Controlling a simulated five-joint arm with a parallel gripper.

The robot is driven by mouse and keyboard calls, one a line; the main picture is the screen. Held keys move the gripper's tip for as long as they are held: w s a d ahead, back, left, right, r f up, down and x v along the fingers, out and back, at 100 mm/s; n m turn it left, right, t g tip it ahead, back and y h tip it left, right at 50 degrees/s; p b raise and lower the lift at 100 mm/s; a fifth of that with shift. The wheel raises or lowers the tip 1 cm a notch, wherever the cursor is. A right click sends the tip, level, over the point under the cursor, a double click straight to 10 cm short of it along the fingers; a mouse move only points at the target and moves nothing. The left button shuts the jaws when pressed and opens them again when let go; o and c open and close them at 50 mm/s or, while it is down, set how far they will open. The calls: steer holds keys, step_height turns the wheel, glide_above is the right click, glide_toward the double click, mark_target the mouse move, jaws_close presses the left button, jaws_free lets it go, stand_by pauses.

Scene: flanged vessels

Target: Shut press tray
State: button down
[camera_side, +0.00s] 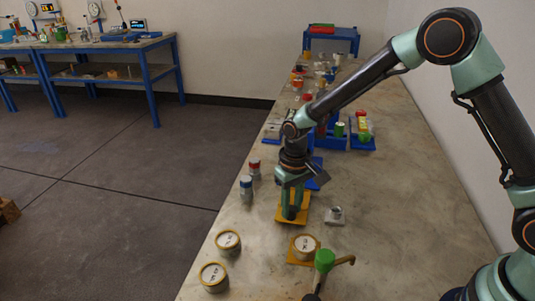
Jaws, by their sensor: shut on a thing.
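An orange tray (304,215) lies flat on the bench below my gripper, near the middle of the view. I take it to be the press tray. A blue part (317,172) shows just behind it, mostly hidden by my arm. My gripper (291,214) points down over the tray with its green fingers closed. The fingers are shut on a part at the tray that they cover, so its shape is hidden. I cannot tell how far the tray sits out from the blue part.
Two yellow-rimmed vessels (228,241) stand at the front left edge. Another lidded vessel (305,245) sits on an orange plate beside a green-knobbed handle (325,261). A small metal block (336,216) lies right. Bench is clear further right.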

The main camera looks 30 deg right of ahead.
steer(key=shift+w+d+r, duration=0.1)
steer(key=w+d, duration=0.5)
steer(key=shift+w+d, duration=0.35)
steer(key=shift+w, duration=0.05)
steer(key=c, duration=0.6)
jaws_free()
step_height(320, 180, up, 12)
